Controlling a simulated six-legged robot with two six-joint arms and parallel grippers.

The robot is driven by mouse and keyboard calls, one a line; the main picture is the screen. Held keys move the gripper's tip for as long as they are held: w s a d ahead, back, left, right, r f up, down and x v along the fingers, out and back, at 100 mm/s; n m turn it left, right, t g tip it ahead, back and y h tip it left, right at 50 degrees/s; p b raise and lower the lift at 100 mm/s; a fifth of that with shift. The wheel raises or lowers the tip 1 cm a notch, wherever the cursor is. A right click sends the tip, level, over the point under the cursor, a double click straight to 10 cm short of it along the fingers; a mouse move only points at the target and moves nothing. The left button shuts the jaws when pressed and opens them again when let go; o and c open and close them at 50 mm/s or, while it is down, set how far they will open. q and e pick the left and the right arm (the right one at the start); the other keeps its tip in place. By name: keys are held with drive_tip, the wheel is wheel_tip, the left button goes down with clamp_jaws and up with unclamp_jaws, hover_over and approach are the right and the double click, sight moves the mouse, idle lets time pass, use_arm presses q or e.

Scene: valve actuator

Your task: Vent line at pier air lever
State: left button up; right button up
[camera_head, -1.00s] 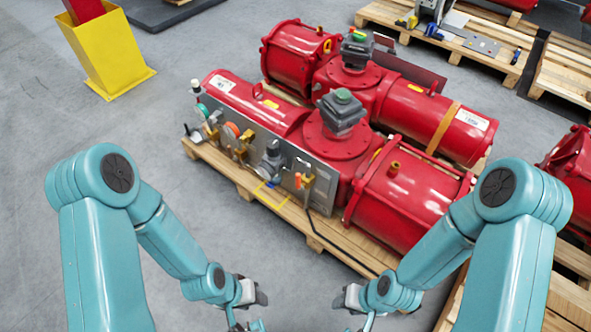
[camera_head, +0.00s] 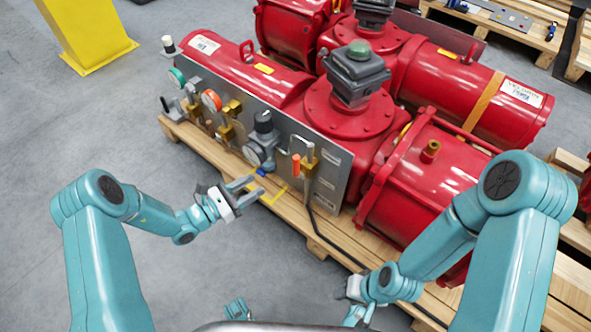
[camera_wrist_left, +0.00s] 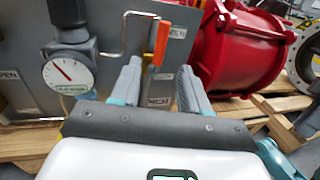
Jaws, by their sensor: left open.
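A lever with an orange grip (camera_head: 296,164) sits on a brass valve near the right end of the grey panel (camera_head: 330,183). In the left wrist view the orange grip (camera_wrist_left: 161,42) hangs upright ahead of the gap between my fingers, by a bent metal pipe (camera_wrist_left: 128,30). A white label partly hidden by a finger shows below it. My left gripper (camera_head: 252,188) is open and empty, in front of the panel and left of the lever, apart from it. My right gripper (camera_head: 358,312) is low, near the pallet's front edge; its fingers are too unclear to read.
A round gauge (camera_wrist_left: 68,75) is left of the lever, close to my left finger. Red actuator cylinders (camera_head: 420,175) stand behind the panel on a wooden pallet (camera_head: 200,147). A yellow post base (camera_head: 90,35) stands at the back left. The grey floor at left is clear.

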sight(296, 163)
use_arm(q)
drive_tip(key=b+x, duration=0.3)
drive_tip(key=x, duration=1.1)
drive_tip(key=shift+d, duration=0.45)
drive_tip(key=shift+w+d, duration=0.2)
drive_tip(key=shift+w, duration=0.05)
clamp_jaws()
